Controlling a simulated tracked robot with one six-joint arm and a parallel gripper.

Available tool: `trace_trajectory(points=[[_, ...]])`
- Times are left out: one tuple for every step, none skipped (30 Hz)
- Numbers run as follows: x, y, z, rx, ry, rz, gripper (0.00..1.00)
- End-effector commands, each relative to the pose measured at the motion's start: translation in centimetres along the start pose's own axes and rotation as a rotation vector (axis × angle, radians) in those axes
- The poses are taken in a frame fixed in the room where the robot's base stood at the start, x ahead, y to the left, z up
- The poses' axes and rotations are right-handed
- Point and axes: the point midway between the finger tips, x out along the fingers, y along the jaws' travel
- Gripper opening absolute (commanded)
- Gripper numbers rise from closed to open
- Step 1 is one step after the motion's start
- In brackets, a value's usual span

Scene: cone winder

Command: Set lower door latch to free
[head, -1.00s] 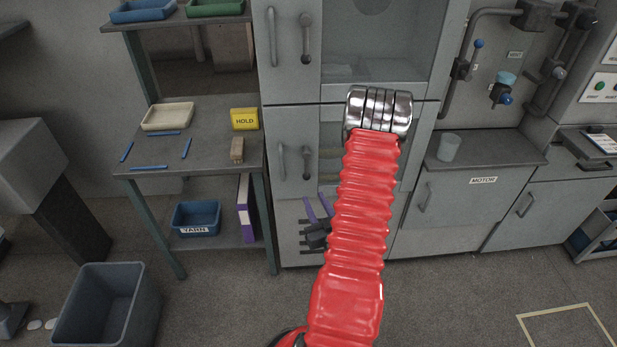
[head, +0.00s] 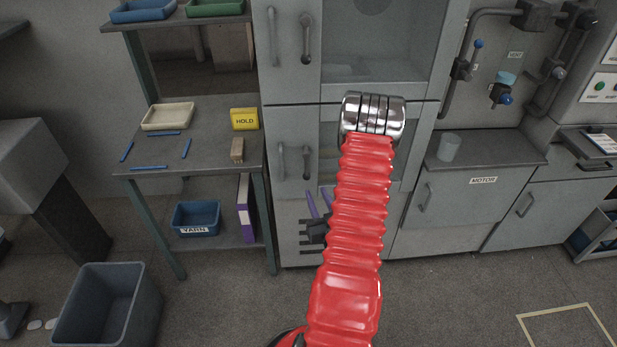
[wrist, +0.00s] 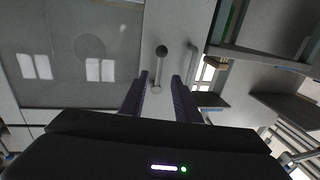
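The lower door latch (head: 307,163) is a short lever on the grey lower cabinet door (head: 293,125), with its dark knob hanging downward in the head view. In the wrist view the latch lever (wrist: 158,72) has its dark knob toward the top of the picture and its round pivot at the lower end. My gripper (head: 319,202) has two purple fingers, their tips just below the latch in the head view. In the wrist view my gripper (wrist: 160,76) is open, with a finger on each side of the lever. I cannot tell whether either finger touches it.
A vertical door handle (head: 282,162) stands left of the latch; it also shows in the wrist view (wrist: 193,62). The upper door has a similar latch (head: 305,38). A table (head: 205,165) with a yellow HOLD sign (head: 244,119) is at the left.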

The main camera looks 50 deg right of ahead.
Motion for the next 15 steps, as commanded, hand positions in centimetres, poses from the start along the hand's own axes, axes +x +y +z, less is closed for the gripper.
trace_trajectory(points=[[0.9,0.0,-0.1,-0.002,0.004,-0.002,0.3],[1.3,-0.1,-0.1,-0.002,0.003,-0.001,0.3],[2.0,-0.1,-0.1,-0.002,0.003,-0.002,0.3],[2.4,-0.1,-0.1,-0.002,0.004,-0.002,0.3],[2.9,0.0,-0.1,-0.001,0.002,-0.001,0.3],[3.5,0.0,-0.1,-0.001,0.003,-0.001,0.3],[4.0,-0.1,-0.1,-0.002,0.003,-0.001,0.3],[4.4,-0.1,-0.1,-0.001,0.003,-0.002,0.3],[5.0,-0.1,-0.1,-0.001,0.003,-0.001,0.3],[5.5,0.0,-0.1,-0.001,0.003,0.0,0.3],[5.9,0.0,-0.1,-0.001,0.002,0.0,0.3],[6.6,0.0,-0.1,-0.001,0.003,-0.001,0.3],[7.0,-0.1,-0.1,-0.001,0.003,-0.001,0.3],[7.4,-0.1,-0.1,-0.001,0.002,-0.001,0.3],[8.0,0.0,-0.1,-0.001,0.002,0.0,0.3]])
